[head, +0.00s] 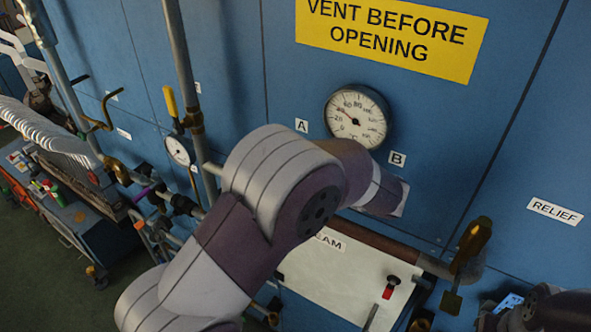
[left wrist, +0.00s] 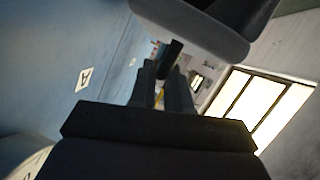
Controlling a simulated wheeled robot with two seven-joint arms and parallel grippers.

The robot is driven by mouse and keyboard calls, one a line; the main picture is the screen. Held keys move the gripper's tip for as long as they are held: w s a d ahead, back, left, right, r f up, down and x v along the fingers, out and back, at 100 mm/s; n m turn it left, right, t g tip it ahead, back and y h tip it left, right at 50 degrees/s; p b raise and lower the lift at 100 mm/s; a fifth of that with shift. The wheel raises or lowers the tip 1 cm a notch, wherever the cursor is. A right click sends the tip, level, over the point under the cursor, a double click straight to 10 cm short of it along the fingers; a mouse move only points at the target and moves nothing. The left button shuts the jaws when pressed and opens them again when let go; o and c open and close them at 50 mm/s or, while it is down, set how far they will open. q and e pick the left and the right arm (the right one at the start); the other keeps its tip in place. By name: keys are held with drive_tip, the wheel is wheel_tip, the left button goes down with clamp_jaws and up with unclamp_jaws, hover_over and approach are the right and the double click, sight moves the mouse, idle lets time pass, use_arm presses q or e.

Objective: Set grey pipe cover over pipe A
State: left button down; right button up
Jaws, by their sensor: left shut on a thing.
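My left arm crosses the middle of the head view, and its gripper and load are hidden behind it there. In the left wrist view my left gripper (left wrist: 168,75) is shut on a dark tab that appears to belong to the dark grey, rounded pipe cover (left wrist: 205,25). The label A (head: 301,126) is on the blue panel left of the gauge; it also shows in the left wrist view (left wrist: 84,77). A horizontal pipe (head: 385,240) runs below the labels. Its stretch under A is behind my arm, so I cannot see the cover against it. My right gripper is not visible.
A round gauge (head: 357,116) and label B (head: 397,158) are close to my left arm. A white board (head: 340,285) is below the pipe. A brass-coloured lever (head: 474,240) stands at right. A vertical pipe (head: 185,60) with a yellow-handled valve (head: 170,102) is at left.

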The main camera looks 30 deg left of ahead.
use_arm(q)
drive_tip(key=shift+f+b, duration=0.55)
drive_tip(key=shift+f, duration=0.55)
drive_tip(key=c, duration=1)
unclamp_jaws()
drive_tip(key=shift+s+d, duration=0.1)
drive_tip(key=shift+d, duration=0.25)
drive_tip(key=b+v, duration=0.4)
drive_tip(key=v, duration=0.8)
drive_tip(key=shift+b, duration=0.3)
